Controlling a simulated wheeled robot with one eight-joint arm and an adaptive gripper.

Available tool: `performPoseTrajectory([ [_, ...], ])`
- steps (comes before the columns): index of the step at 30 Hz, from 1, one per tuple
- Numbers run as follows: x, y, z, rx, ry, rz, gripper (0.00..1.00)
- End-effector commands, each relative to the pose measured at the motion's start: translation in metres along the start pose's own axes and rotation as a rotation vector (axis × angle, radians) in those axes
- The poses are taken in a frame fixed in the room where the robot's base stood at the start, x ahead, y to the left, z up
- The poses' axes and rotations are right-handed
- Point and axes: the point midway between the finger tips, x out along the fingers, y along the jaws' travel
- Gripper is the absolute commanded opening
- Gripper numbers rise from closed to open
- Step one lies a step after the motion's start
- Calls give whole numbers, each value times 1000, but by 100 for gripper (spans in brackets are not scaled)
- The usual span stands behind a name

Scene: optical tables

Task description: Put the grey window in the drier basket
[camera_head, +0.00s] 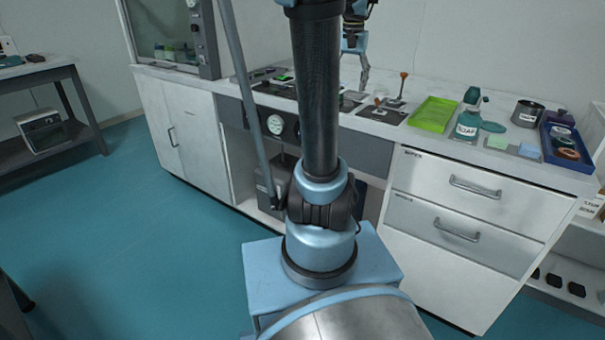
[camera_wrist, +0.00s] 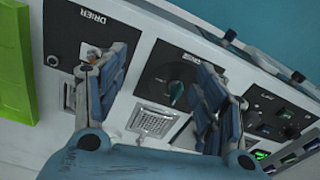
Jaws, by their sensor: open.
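My gripper (camera_wrist: 163,65) is open in the wrist view, with its two fingers apart over the counter's control panels and nothing visible between them. A pale square mesh (camera_wrist: 152,121) lies below the dark knob panel and may be the drier basket. A black panel marked DRIER (camera_wrist: 62,32) is beside the left finger, which partly covers it. I cannot make out the grey window for certain in either view.
A green tray (camera_head: 433,114) is to the right of the panels and shows at the left in the wrist view (camera_wrist: 14,60). A soap bottle (camera_head: 467,122), a dark can (camera_head: 527,113) and a blue tray (camera_head: 548,150) stand farther right. An orange-topped lever (camera_head: 402,84) stands near the gripper.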

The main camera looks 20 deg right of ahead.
Motion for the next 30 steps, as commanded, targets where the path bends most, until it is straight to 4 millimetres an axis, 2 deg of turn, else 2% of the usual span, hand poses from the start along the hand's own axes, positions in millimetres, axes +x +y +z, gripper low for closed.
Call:
performPoseTrajectory([
  [1, 8, -10, 22, -45, 6, -3, 64],
  [9, 53, -39, 119, -259, 44, -23, 64],
  [18, 122, -46, 218, -496, 84, -49, 64],
  [24, 168, -42, 265, -625, 108, -65, 64],
  [30, 190, -41, 287, -686, 118, -73, 64],
])
